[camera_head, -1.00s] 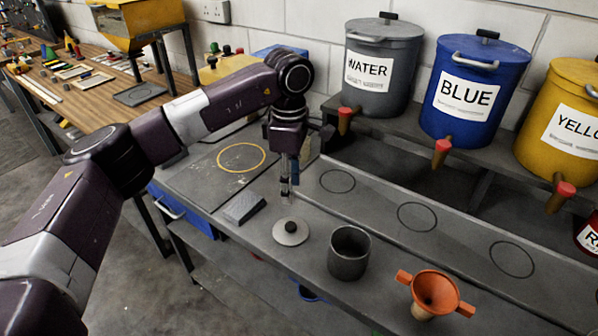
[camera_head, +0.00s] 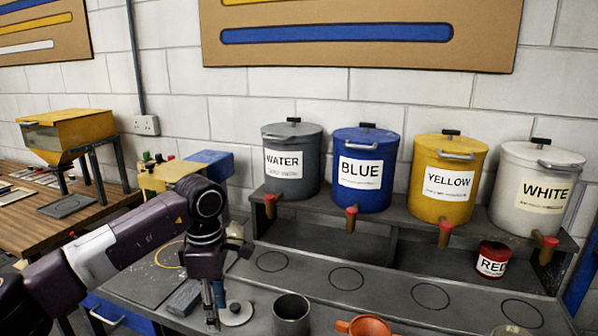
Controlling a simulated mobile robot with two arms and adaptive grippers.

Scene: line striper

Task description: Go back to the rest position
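My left gripper (camera_head: 213,318) hangs down over the workbench (camera_head: 140,282), fingers pointing downward, just left of a round grey lid (camera_head: 240,317) with a dark knob. I see nothing held in it, but its narrow fingers do not show clearly whether they are apart. My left arm reaches in from the left edge. My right gripper is out of view. A dark grey cup (camera_head: 291,316) stands to the right of the lid, and an orange funnel (camera_head: 366,326) is cut off by the bottom edge.
Lidded water (camera_head: 292,188), blue (camera_head: 364,197), yellow (camera_head: 447,205) and white (camera_head: 535,220) buckets with red-tipped taps stand on a shelf. A small red can (camera_head: 492,265) sits below. A grey block (camera_head: 184,298) lies left of my gripper. A yellow hopper (camera_head: 68,130) stands at left.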

